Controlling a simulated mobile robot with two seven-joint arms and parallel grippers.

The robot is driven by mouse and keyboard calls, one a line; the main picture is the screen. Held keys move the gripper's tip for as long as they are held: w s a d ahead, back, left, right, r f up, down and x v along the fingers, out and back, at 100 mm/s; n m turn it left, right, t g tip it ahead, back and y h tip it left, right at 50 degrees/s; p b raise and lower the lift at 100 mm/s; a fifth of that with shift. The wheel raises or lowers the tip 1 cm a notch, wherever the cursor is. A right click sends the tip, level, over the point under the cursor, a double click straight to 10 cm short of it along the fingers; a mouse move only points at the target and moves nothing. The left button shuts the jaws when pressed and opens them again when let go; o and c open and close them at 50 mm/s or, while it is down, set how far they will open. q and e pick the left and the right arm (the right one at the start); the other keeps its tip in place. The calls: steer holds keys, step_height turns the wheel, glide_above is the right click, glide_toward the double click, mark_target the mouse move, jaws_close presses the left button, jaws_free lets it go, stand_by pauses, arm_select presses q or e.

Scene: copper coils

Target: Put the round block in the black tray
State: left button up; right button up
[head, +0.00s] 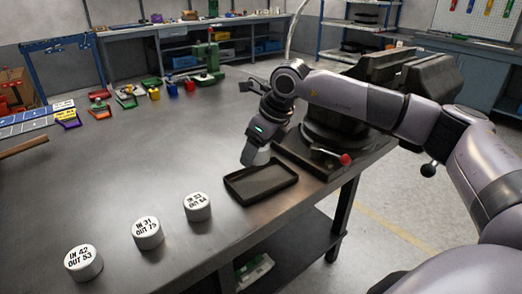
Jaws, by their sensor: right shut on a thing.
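The black tray (236,194) lies on the grey metal table near its right edge. My right gripper (258,148) points down above the tray's far left side. It is shut on a pale grey round block (256,157), which seems to hang just over the tray's far rim; the gap is hard to judge. Its label is hidden. Three more round blocks with printed tops stand in a slanting row: IN 42 OUT 53 (83,263), IN 31 (148,233) and a smaller-looking one (197,207) beside the tray. My left gripper is not in view.
A big dark vise (340,115) with a red-knobbed handle stands right behind the tray. Small coloured bins (125,97) and a green machine (208,62) stand at the far side. The table's middle left is clear.

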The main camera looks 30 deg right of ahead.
mark_target(258, 177)
steer(key=d+m, duration=0.1)
steer(key=m, duration=0.1)
steer(key=w+m+h+b, duration=0.1)
steer(key=m, duration=0.1)
steer(key=shift+w+d, duration=0.2)
steer(key=shift+d, duration=0.2)
steer(key=shift+w+d+m+h+b, duration=0.1)
steer(key=shift+d+m+h+b, duration=0.2)
steer(key=shift+m+h, duration=0.15)
steer(key=shift+f+b, duration=2.4)
steer(key=shift+f, duration=1.15)
steer(key=shift+f, duration=0.1)
steer(key=shift+w+f+b, duration=0.1)
steer(key=shift+f+b, duration=0.3)
steer(key=shift+f, duration=0.05)
steer(key=o, duration=1)
steer(key=shift+a, duration=0.1)
steer(key=shift+o, duration=0.2)
